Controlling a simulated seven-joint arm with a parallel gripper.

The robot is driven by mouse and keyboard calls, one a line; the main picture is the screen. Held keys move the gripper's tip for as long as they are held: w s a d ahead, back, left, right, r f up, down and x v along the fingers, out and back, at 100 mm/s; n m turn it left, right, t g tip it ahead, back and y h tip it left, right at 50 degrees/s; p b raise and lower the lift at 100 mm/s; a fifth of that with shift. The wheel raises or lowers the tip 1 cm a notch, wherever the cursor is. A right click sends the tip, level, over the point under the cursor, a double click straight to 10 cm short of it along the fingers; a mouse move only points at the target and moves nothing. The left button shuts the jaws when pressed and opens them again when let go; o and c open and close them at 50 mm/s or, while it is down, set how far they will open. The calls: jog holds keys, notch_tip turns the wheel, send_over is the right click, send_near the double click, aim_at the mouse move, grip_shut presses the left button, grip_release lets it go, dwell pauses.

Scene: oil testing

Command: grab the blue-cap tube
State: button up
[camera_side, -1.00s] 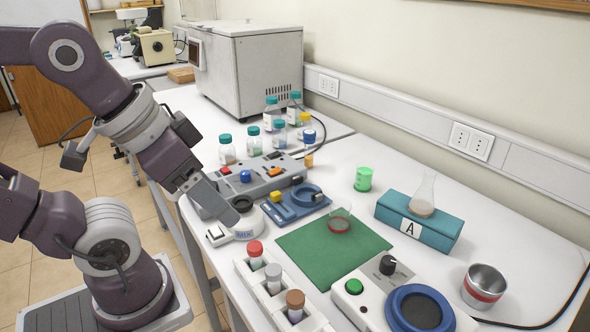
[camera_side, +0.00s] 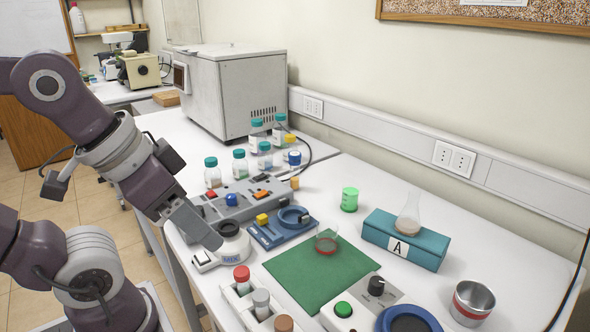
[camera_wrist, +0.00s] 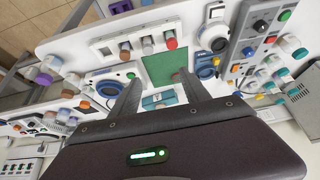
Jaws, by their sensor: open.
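My gripper (camera_side: 218,244) hangs over the left front part of the bench in the side view, beside the small white device (camera_side: 231,246). In the wrist view its two fingers (camera_wrist: 158,78) are spread apart with nothing held between them. The white rack (camera_side: 234,300) holds tubes with red (camera_side: 242,273), grey (camera_side: 261,297) and brown (camera_side: 284,323) caps. No blue cap shows in that rack.
A grey control box (camera_side: 215,203) has a blue knob (camera_side: 231,200). Several teal-capped bottles (camera_side: 211,163) stand behind it. A green mat (camera_side: 310,276), green beaker (camera_side: 350,199), teal block (camera_side: 430,255) with a flask (camera_side: 409,214), and metal cup (camera_side: 473,302) occupy the bench.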

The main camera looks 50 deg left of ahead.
jog(key=w+a+n+t, duration=0.1)
jog(key=w+a, duration=0.1)
jog(key=w, duration=0.9)
jog(key=n+t+y, duration=0.4)
jog(key=n+y, duration=0.1)
send_over(293, 168)
jog(key=s+d, duration=0.6)
jog(key=d, duration=0.5)
notch_tip(293, 168, down, 8)
jog(key=f, duration=0.1)
jog(key=a+f+y, duration=0.1)
jog(key=a+f, duration=0.1)
jog(key=w+a+f, duration=0.1)
jog(key=a+f, duration=0.1)
jog(key=a, duration=0.1)
jog(key=w+a+f+y, duration=0.1)
jog(key=a+f, duration=0.2)
jog(key=shift+w+a+n+t+y, duration=0.1)
jog(key=shift+w+n+t+y, duration=0.1)
jog(key=shift+n+t+y, duration=0.15)
jog(key=x, duration=0.6)
jog(key=shift+w+a+f, duration=0.15)
jog(key=shift+a, duration=0.15)
grip_shut()
